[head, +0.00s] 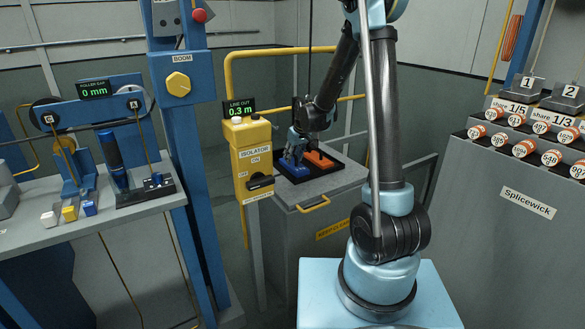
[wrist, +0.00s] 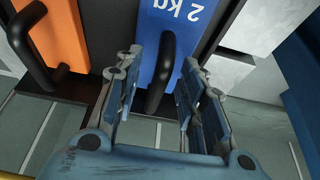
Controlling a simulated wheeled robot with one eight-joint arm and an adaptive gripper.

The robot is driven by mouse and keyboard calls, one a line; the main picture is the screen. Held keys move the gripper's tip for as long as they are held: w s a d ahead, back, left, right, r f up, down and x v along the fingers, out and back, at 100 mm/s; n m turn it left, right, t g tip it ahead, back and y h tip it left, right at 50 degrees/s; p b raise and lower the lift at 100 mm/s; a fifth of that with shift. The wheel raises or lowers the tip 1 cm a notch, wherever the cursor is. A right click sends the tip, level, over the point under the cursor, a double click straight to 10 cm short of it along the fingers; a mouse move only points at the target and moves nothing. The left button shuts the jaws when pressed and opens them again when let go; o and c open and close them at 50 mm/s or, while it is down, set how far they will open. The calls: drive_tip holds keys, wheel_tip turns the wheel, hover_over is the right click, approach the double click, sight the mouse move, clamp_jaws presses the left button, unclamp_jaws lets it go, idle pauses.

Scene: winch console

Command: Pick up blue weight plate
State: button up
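The blue weight plate (wrist: 180,30), marked "2 kg", has a black handle (wrist: 160,80) on it. In the head view the blue weight plate (head: 294,169) sits in a dark tray on the grey cabinet, partly hidden by my gripper. My gripper (wrist: 157,75) is open, with one finger on each side of the handle in the wrist view. A gap shows between the handle and each finger. In the head view my gripper (head: 298,147) is just above the blue plate.
An orange weight plate (wrist: 52,40) with a black handle lies close to the left in the wrist view; in the head view it (head: 320,160) is right of the blue one. A yellow isolator box (head: 250,160) stands left of the cabinet (head: 330,225), and yellow rails run behind.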

drive_tip(key=shift+f, duration=0.25)
clamp_jaws()
drive_tip(key=shift+w+r, duration=0.1)
drive_tip(key=shift+r, duration=0.05)
